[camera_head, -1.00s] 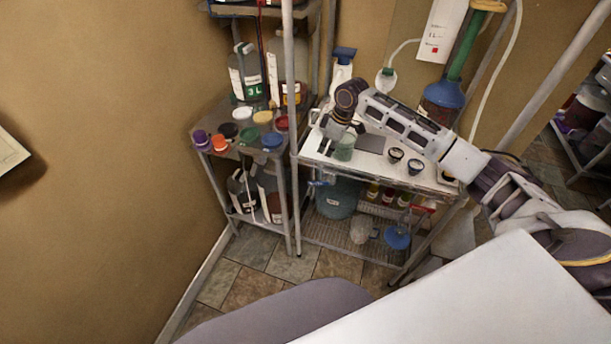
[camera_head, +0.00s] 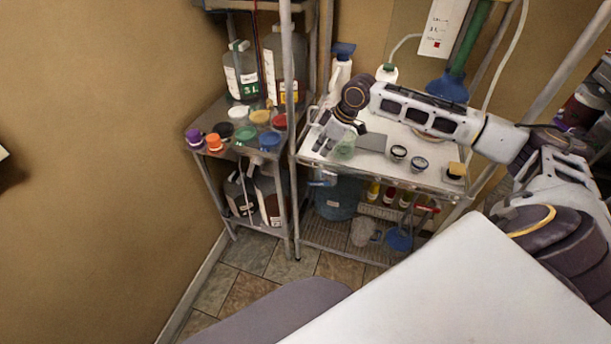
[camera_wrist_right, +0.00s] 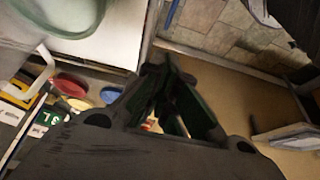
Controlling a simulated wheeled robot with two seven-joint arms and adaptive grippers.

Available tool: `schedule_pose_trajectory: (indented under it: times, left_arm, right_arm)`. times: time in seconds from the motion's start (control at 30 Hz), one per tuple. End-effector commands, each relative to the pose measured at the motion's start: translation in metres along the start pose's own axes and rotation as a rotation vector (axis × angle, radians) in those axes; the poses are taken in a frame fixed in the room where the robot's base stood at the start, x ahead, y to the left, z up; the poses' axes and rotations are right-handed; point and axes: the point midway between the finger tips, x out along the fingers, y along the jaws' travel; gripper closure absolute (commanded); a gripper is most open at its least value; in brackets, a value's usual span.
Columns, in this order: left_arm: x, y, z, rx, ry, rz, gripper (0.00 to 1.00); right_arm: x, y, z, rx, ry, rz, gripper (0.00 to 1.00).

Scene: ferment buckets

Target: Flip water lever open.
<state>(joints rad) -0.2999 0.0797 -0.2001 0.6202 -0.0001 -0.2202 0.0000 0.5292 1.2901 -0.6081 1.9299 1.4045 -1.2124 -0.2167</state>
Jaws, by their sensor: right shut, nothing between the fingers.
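A blue lever-like part (camera_head: 322,181) sits at the front left edge of the white-topped steel table, just below the top. A red lever-like part (camera_head: 427,209) sits at the front right edge. I cannot read a label on either. My right gripper (camera_head: 322,146) hangs over the table's front left corner, above and apart from the blue part, fingers pointing down. In the right wrist view its fingers (camera_wrist_right: 165,75) meet at the tips with nothing between them. A thin blue strip (camera_wrist_right: 172,14) shows there beyond the fingertips, beside the table edge. My left gripper is not in view.
The white tabletop (camera_head: 435,175) holds a green translucent cup (camera_head: 346,148), a grey slab (camera_head: 371,143) and two small dark-rimmed cups. A steel post (camera_head: 291,130) stands left of the gripper. A side shelf (camera_head: 238,165) carries coloured lids. Tiled floor is clear in front.

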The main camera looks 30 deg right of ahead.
Motion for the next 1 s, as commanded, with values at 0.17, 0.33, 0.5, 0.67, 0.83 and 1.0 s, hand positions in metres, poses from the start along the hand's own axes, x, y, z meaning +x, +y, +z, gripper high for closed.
schedule_pose_trajectory:
  times: [0.17,0.33,0.5,0.67,0.83,1.0]
  left_arm:
    - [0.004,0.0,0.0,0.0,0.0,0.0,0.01]
    - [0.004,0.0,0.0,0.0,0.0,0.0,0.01]
    - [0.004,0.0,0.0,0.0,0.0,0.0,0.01]
    - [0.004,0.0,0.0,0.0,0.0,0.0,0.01]
    - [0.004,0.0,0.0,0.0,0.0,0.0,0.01]
    - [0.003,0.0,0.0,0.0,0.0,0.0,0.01]
  right_arm:
    - [-0.003,-0.004,0.006,0.004,0.006,0.001,1.0]
    - [-0.004,-0.006,0.006,0.004,0.01,0.0,1.0]
    - [-0.005,-0.005,0.006,0.004,0.009,0.0,1.0]
    - [-0.004,-0.005,0.006,0.004,0.009,-0.001,1.0]
    - [0.001,-0.005,0.006,0.005,0.009,-0.001,1.0]
    - [0.014,-0.006,0.006,0.005,0.009,-0.003,1.0]
